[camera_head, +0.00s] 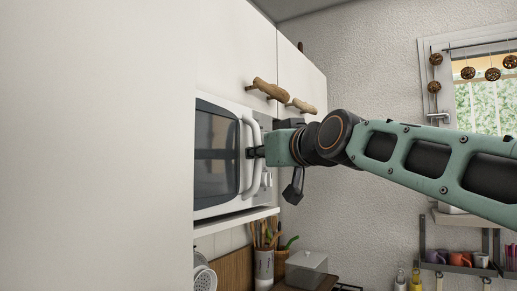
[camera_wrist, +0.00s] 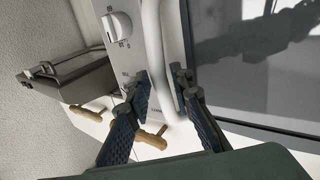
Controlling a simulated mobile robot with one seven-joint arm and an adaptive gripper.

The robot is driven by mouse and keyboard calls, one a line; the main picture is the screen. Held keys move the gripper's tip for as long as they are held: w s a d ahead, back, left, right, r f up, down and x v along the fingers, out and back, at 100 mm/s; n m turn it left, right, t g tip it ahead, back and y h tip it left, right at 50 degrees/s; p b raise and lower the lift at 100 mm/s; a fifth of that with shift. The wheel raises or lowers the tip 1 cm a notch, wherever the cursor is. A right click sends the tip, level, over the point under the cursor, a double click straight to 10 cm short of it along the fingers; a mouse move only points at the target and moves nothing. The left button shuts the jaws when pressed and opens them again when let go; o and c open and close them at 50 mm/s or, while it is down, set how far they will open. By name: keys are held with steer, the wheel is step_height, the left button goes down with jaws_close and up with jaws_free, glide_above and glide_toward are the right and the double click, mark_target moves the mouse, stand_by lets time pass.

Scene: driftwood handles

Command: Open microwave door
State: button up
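The white microwave (camera_head: 262,185) sits on a shelf below the cabinets in the head view. Its door (camera_head: 215,155) has a dark window and looks shut. The curved white door handle (camera_head: 246,130) runs upright along the door's right edge; it also shows in the wrist view (camera_wrist: 154,45). My gripper (camera_head: 252,152) is at about the middle of the handle. In the wrist view my gripper (camera_wrist: 160,84) is open, with one finger on each side of the handle. The handle lies between the fingers, and a gap shows; contact is hard to tell.
Cabinet doors with driftwood handles (camera_head: 270,90) are just above the microwave. A large white panel (camera_head: 95,150) fills the left. A control knob (camera_wrist: 117,25) is beside the handle.

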steer(key=shift+w+a, duration=0.25)
steer(key=shift+w, duration=0.3)
jaws_close()
